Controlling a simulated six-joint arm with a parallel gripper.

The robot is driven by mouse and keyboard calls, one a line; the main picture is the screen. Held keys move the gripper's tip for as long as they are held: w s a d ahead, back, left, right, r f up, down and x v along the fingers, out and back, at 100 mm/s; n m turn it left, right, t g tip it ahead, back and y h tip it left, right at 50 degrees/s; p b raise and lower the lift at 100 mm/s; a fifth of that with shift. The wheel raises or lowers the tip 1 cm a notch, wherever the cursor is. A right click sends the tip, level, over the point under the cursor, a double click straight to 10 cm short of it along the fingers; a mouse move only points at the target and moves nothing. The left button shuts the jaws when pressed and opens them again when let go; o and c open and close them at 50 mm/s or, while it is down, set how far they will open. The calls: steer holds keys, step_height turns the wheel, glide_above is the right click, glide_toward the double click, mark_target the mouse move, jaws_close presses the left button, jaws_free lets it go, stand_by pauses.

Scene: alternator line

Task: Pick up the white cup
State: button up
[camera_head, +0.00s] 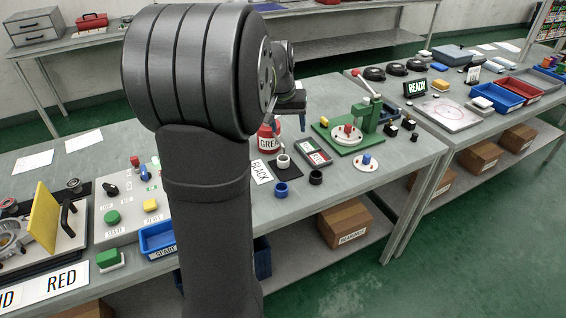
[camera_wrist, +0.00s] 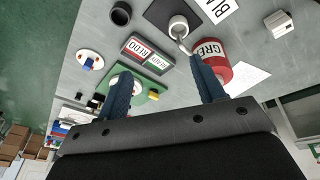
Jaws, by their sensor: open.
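The white cup (camera_head: 283,161) stands upright on a dark mat (camera_head: 277,171) on the grey bench. In the wrist view the cup (camera_wrist: 178,25) is at the top, beyond my fingertips, with a thin metal spout over or beside it. My gripper (camera_wrist: 160,76) is open, with its two blue fingers apart and nothing between them. In the head view my gripper (camera_head: 291,118) hangs above the bench, behind and above the cup, and is partly hidden by my arm.
A red grease can (camera_head: 266,140) stands close behind the cup. A blue cup (camera_head: 281,189) and a black cup (camera_head: 315,177) stand in front. A red-and-green labelled tray (camera_head: 313,152) and a green press (camera_head: 346,134) are to the right.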

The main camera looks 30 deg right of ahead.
steer(key=w+a+m+t, duration=0.1)
steer(key=w+a+m, duration=0.1)
steer(key=a+m, duration=0.15)
glide_toward(282, 157)
step_height(282, 157, down, 2)
steer(key=shift+s+a+f+h, duration=0.15)
steer(key=shift+s+a+h, duration=0.05)
steer(key=shift+h, duration=0.2)
steer(key=shift+n, duration=0.25)
steer(key=shift+s+x, duration=0.15)
steer(key=shift+x, duration=1.2)
steer(key=shift+s+x, duration=0.2)
steer(key=shift+x, duration=1.2)
steer(key=c, duration=1.1)
